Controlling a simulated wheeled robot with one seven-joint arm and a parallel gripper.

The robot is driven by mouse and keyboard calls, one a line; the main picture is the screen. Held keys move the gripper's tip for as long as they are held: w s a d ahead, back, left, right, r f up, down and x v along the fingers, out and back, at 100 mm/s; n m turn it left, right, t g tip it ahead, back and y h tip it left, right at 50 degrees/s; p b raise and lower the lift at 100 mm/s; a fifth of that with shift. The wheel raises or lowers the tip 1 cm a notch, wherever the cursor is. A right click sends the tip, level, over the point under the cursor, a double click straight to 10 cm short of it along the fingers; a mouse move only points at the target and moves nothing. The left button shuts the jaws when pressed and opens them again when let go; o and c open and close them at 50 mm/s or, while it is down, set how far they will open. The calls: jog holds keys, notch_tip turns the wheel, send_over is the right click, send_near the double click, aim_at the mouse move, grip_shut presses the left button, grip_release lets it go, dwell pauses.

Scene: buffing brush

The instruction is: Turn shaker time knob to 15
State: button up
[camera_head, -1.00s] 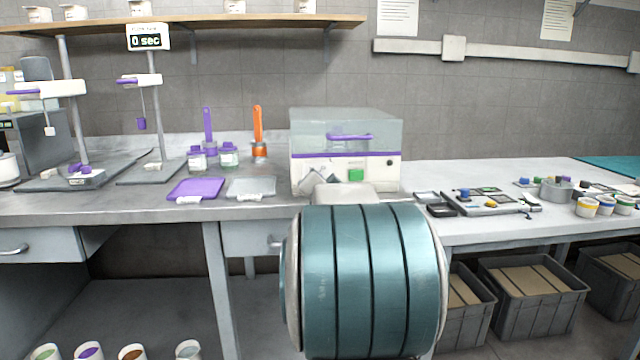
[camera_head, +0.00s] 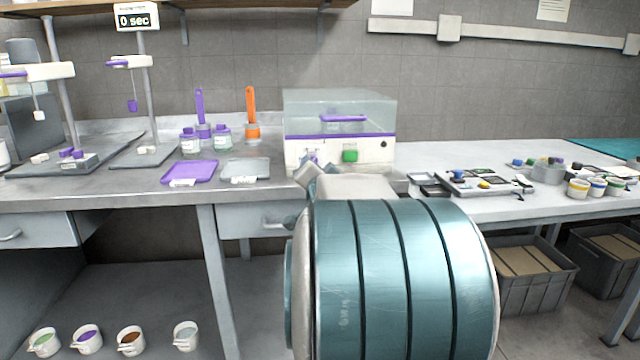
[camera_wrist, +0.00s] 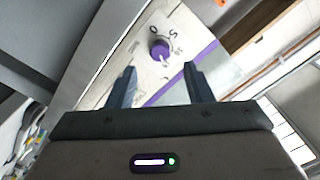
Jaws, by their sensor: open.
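The shaker (camera_head: 340,135) is a white box with a clear lid, a purple stripe and a green button (camera_head: 350,156) on its front. It stands on the bench, behind my arm in the head view. In the wrist view its purple time knob (camera_wrist: 159,50) sits on a white panel with printed numbers around it, including a 0 and a 5. The other numbers are too small to read surely, and I cannot tell where the knob points. My gripper (camera_wrist: 159,66) is open, with its fingertips to either side of and slightly below the knob in the picture. No contact shows.
A purple tray (camera_head: 190,172) and a grey tray (camera_head: 245,170) lie left of the shaker, with bottles and two upright brushes behind. A dark tray and parts (camera_head: 485,183) lie to the right. The bench edge runs just in front of the shaker.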

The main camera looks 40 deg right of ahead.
jog(key=v, duration=0.9)
jog(key=shift+p, duration=0.35)
jog(key=s+a+r+n+g+y+p, duration=0.1)
jog(key=a+n+g+y+p, duration=0.25)
jog(key=a+p, duration=0.35)
jog(key=a+r+n+g+y+p, duration=0.2)
jog(key=a+n+y+p, duration=0.15)
jog(key=a+p, duration=0.45)
jog(key=s+a+r+n+g+y+p, duration=0.2)
jog(key=s+a+r+n+g+p, duration=0.2)
jog(key=s+a+n+g+p, duration=0.3)
jog(key=s+a+p, duration=0.5)
jog(key=s, duration=0.1)
jog(key=shift+s+n+y, duration=0.3)
jog(key=shift+n, duration=0.1)
